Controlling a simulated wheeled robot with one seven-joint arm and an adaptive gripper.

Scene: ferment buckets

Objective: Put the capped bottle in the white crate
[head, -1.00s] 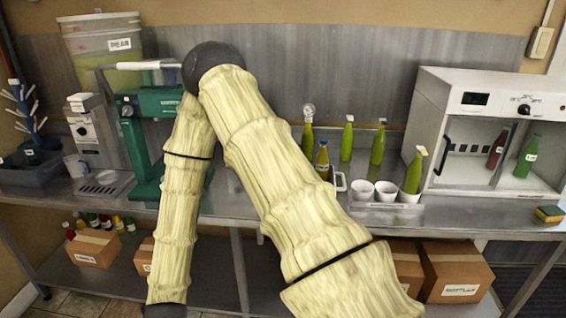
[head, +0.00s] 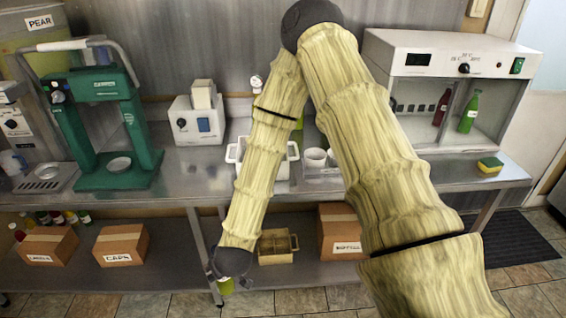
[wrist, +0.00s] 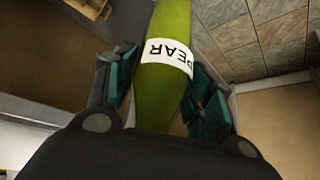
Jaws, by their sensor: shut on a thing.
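My gripper (wrist: 165,80) is shut on a green bottle (wrist: 172,22) with a white PEAR label. The bottle's far end runs out of the wrist view, so I cannot see whether it has a cap. In the head view my gripper (head: 232,264) hangs low, in front of the lower shelf, with a bit of the green bottle (head: 226,286) below it. The white crate (head: 281,172) stands on the counter, partly hidden behind my forearm. It is well above and behind the gripper.
A green press (head: 122,180) and a white device (head: 198,124) stand left of the crate. White cups (head: 315,157) are just right of it. A white cabinet (head: 445,52) holds bottles. A yellowish crate (head: 277,257) and cardboard boxes (head: 122,246) are on the lower shelf.

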